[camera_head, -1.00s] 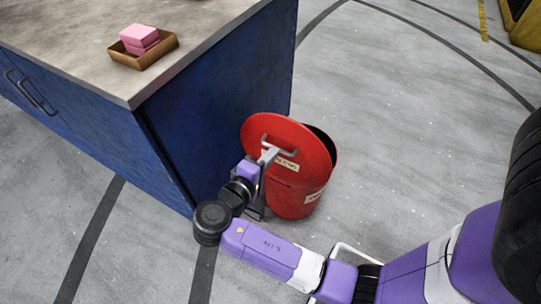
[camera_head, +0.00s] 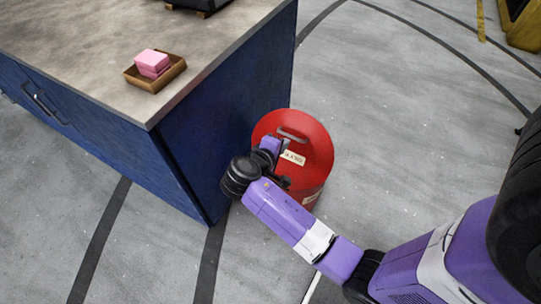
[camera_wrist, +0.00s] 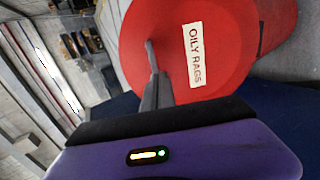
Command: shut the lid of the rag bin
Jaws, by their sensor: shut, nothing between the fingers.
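The red rag bin (camera_head: 308,196) stands on the floor beside the blue cabinet. Its round red lid (camera_head: 313,147) lies over the mouth, with no dark gap showing from this side. The lid has a grey bar handle (camera_head: 293,134) and a label, which reads "OILY RAGS" in the wrist view (camera_wrist: 195,55). My gripper (camera_wrist: 155,80) is shut and empty, its fingers against or just over the lid face beside the label. I cannot tell whether they touch.
The blue cabinet (camera_head: 215,125) stands close to the left of the bin and my wrist. On its top are a small brown tray (camera_head: 150,85) with pink blocks (camera_head: 152,62) and a dark object at the back edge. The floor right of the bin is clear.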

